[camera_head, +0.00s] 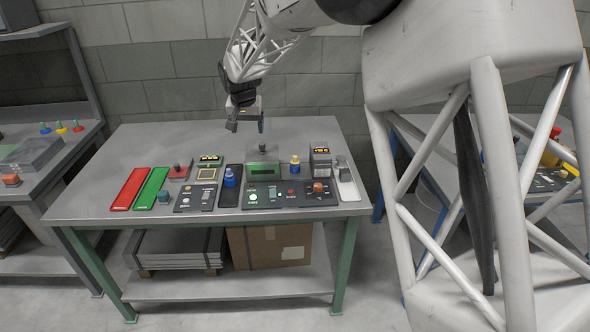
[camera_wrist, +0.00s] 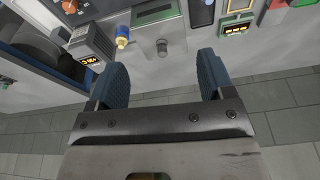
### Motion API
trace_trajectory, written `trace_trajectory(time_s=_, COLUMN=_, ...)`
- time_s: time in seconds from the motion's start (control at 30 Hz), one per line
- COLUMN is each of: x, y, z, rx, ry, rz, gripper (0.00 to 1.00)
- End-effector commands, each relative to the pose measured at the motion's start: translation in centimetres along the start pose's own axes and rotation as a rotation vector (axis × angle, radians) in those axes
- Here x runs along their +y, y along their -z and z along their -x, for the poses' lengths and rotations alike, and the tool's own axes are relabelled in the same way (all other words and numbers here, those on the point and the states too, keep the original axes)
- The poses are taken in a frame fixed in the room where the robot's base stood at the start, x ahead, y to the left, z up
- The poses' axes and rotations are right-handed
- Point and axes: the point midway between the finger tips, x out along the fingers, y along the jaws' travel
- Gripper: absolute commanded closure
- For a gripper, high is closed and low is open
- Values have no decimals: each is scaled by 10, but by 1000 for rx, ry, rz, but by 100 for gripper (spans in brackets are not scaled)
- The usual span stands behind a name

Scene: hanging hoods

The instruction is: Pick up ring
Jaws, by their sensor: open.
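No thing in either view shows clearly as a ring. Candidates are small. A blue rounded piece (camera_head: 230,178) stands on a dark plate near the middle of the table, and a yellow and blue piece (camera_head: 295,166) stands right of the green-fronted box. The yellow and blue piece also shows in the wrist view (camera_wrist: 122,38). My gripper (camera_head: 246,126) hangs over the rear of the table, behind the green-fronted box. In the wrist view its two blue fingers (camera_wrist: 156,78) are wide apart with nothing between them.
The green-fronted box (camera_head: 263,168) and a display box (camera_head: 320,160) stand up from the grey table (camera_head: 140,150). A small grey knob (camera_wrist: 162,47) lies beyond my fingertips. Red (camera_head: 132,188) and green (camera_head: 152,188) plates lie left. The table's back left is clear.

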Motion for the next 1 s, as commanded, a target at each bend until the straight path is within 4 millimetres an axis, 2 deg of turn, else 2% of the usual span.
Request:
trace_trajectory(time_s=0.17, x=13, y=18, z=-22, rx=-24, ry=-10, rz=-180, gripper=25)
trace_trajectory(time_s=0.37, x=36, y=46, z=-59, rx=-60, ry=-31, rz=-495, gripper=25)
trace_trajectory(time_s=0.7, x=83, y=91, z=-128, rx=-116, ry=-93, rz=-1070, gripper=25)
trace_trajectory(time_s=1.0, x=127, y=121, z=-185, rx=-148, ry=-164, rz=-1533, gripper=25)
